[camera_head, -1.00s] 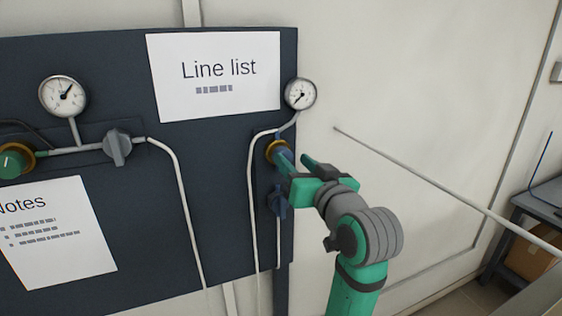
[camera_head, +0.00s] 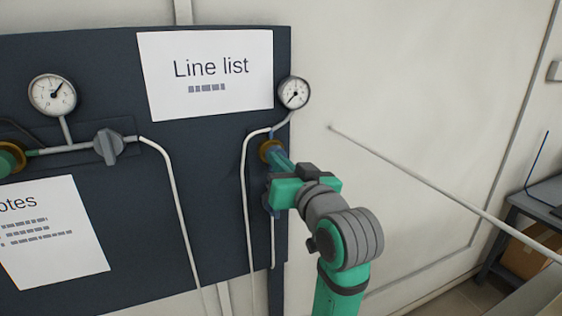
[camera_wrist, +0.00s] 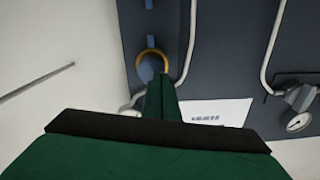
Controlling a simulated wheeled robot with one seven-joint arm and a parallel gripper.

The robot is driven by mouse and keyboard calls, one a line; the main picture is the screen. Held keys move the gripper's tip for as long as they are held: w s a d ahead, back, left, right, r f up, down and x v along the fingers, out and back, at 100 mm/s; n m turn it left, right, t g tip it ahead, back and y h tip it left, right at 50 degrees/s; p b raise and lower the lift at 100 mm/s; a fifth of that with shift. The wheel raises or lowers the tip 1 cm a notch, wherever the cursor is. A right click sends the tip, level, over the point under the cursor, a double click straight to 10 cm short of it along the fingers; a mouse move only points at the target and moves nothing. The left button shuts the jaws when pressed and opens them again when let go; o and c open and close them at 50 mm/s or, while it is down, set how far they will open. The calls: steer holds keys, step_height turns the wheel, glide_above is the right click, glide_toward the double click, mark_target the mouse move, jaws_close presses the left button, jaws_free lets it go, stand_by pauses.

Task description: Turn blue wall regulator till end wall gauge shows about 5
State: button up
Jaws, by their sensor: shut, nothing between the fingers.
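The blue wall regulator with its brass ring (camera_head: 268,151) is on the right edge of the dark panel; its knob is mostly hidden by my fingers. The brass ring also shows in the wrist view (camera_wrist: 152,54). The end wall gauge (camera_head: 294,92) is above it, its needle pointing to the lower left; its numbers are too small to read. My gripper (camera_head: 279,160) is shut in front of the regulator, fingertips close to the ring. In the wrist view its fingers (camera_wrist: 163,95) are together, with nothing seen held. Whether they touch the knob I cannot tell.
A blue valve handle (camera_head: 268,203) is just below the regulator, partly behind my gripper. A pale rod (camera_head: 430,186) slants across the right side.

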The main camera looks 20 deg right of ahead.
steer(key=shift+w+a+r, duration=0.1)
steer(key=shift+w, duration=0.15)
steer(key=shift+o, duration=0.6)
steer(key=shift+s+d, duration=0.2)
steer(key=o, duration=0.8)
steer(key=shift+s+d+f, duration=0.2)
steer(key=shift+s+f, duration=0.1)
steer(key=shift+s, duration=0.05)
steer(key=s, duration=1.1)
steer(key=shift+d, duration=0.1)
